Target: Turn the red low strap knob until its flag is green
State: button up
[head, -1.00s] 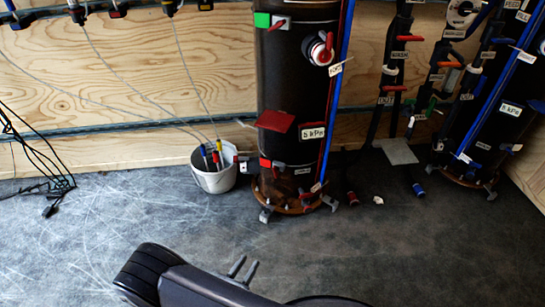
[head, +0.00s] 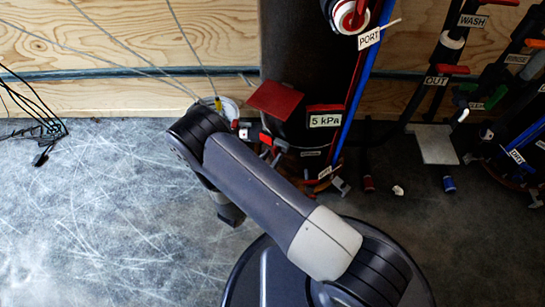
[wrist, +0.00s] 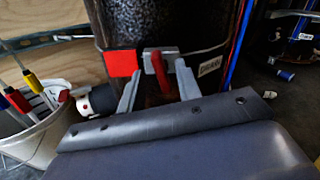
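The low strap knob (wrist: 160,72) is a red bar on a grey block (wrist: 162,51) at the drum's lower front in the wrist view. Its flag (wrist: 123,63), just left of it, is red. My gripper (wrist: 158,67) is open, with one grey finger on each side of the knob and visible gaps between. I cannot tell how deep the fingers reach around it. In the head view the low flag (head: 266,138) shows small beside the dark drum (head: 285,55), and my arm hides most of the gripper.
A white bucket (wrist: 40,140) with several coloured pens or probes stands close left of my gripper. A black and white round fitting (wrist: 97,101) sits beside the left finger. A red panel (head: 274,98) juts from the drum above. Open grey floor (head: 100,210) lies to the left.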

jog(key=shift+w+d, duration=0.35)
jog(key=shift+w, duration=0.2)
jog(key=shift+c, duration=0.3)
grip_shut()
